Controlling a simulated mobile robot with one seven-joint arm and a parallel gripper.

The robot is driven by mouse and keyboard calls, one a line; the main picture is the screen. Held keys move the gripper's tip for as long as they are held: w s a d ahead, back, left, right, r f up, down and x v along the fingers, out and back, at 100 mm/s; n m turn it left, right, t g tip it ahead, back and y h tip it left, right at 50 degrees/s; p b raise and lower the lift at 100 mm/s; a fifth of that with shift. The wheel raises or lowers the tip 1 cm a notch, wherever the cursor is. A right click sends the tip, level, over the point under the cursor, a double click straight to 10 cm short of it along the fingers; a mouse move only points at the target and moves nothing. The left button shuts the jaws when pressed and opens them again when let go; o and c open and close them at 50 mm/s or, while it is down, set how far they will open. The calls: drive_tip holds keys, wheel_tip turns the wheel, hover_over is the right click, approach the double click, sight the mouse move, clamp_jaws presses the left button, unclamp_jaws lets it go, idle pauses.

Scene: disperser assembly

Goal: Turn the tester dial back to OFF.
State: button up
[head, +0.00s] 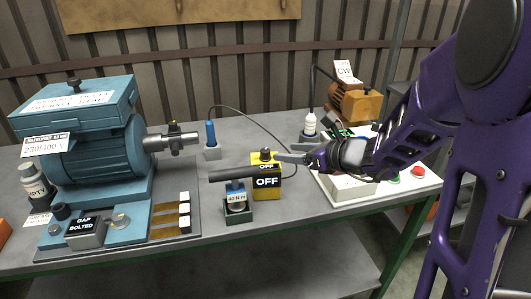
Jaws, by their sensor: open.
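The tester is a yellow box (274,193) near the middle of the bench in the head view. Its front carries a black label reading OFF, and a smaller OFF label shows on top. A small black dial (265,153) stands on its top; where its pointer faces is too small to tell. My gripper (280,157) reaches in from the right, just to the right of the dial at about its height. It is open, with nothing seen between its fingers. I cannot tell whether a finger touches the dial.
A large blue motor (95,150) fills the left. A white board (405,188) with buttons lies right, beneath my arm.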

sight(266, 150)
drive_tip(key=b+x, duration=0.1)
drive_tip(key=x, duration=0.9)
drive_tip(key=shift+c, duration=0.2)
clamp_jaws()
